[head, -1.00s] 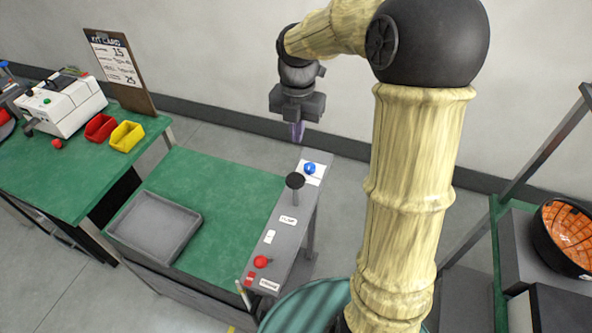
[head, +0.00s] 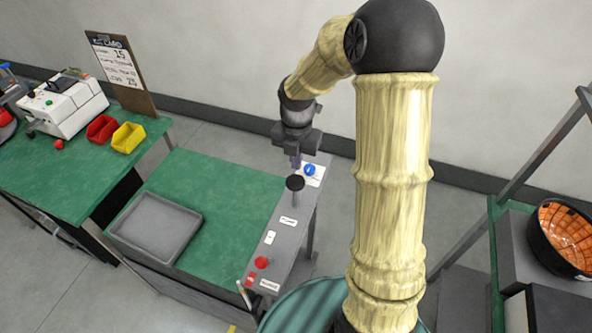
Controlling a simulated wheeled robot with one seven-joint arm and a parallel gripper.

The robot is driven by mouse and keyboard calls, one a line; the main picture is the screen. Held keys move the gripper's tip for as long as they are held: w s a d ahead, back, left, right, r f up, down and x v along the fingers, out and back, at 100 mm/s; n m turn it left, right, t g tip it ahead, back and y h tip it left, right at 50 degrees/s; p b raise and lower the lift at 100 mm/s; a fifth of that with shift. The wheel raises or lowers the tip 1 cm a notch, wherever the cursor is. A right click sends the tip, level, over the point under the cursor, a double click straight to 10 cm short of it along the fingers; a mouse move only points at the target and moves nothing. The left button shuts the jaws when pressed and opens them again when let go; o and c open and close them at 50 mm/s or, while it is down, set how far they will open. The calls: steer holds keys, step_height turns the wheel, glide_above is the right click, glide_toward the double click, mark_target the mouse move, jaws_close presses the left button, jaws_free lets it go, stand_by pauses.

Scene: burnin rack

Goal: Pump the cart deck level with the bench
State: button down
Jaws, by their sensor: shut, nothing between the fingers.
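The cart deck (head: 226,195) is a green surface in the middle of the head view, and it looks lower than the green bench (head: 62,184) at left. A grey control panel (head: 262,238) runs along the deck's right side. It bears a black knobbed lever (head: 295,183), a blue knob (head: 309,170) and a red knob (head: 262,262). My gripper (head: 296,163) points down over the panel's far end, shut and empty, just left of the blue knob and beyond the black lever knob. I cannot tell whether it touches either.
A grey tray (head: 155,227) sits on the deck's left part. The bench holds a white machine (head: 66,105), a red bin (head: 101,128), a yellow bin (head: 128,138) and a clipboard (head: 122,70). At right, a rack holds a black bowl with an orange inside (head: 568,238).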

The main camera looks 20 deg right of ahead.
mark_target(296, 180)
step_height(296, 180, down, 5)
steer(key=shift+p, duration=0.6)
steer(key=shift+f, duration=0.15)
